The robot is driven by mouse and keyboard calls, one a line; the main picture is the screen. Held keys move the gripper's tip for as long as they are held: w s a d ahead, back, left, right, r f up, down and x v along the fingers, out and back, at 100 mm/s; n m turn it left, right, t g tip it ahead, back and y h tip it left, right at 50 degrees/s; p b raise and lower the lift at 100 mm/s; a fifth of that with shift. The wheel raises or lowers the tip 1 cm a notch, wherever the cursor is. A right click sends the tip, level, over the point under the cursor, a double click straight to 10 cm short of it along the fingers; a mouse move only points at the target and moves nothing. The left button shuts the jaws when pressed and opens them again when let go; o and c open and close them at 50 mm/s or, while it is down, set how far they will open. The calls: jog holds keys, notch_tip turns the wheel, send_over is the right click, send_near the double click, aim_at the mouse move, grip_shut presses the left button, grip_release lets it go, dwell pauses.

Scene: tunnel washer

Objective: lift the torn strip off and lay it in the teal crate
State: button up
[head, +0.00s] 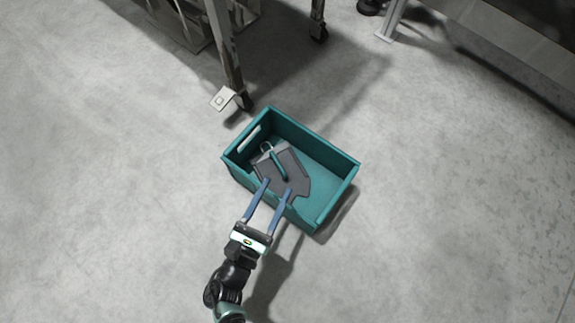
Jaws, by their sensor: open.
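The teal crate (333,207) stands on the floor, open at the top. In it lies a flat dark grey piece (297,187) with a pointed end, a teal bar (278,164) across it and a pale loop at its upper left. I cannot tell whether any of this is the torn strip; no other strip shows. My gripper (278,186) reaches over the crate's near wall from below. Its two blue fingers are apart, with their tips over the lower left part of the grey piece. I see nothing held between them. Whether the tips touch the piece is unclear.
A metal frame leg with a caster (244,101) stands just behind the crate, with a small pale plate (223,98) beside it. Another caster (319,33) is at the top. A grey machine edge (500,45) fills the top right. The concrete floor is clear left and right.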

jog(key=p+v, duration=0.1)
jog(key=v, duration=0.4)
jog(key=shift+s, duration=0.15)
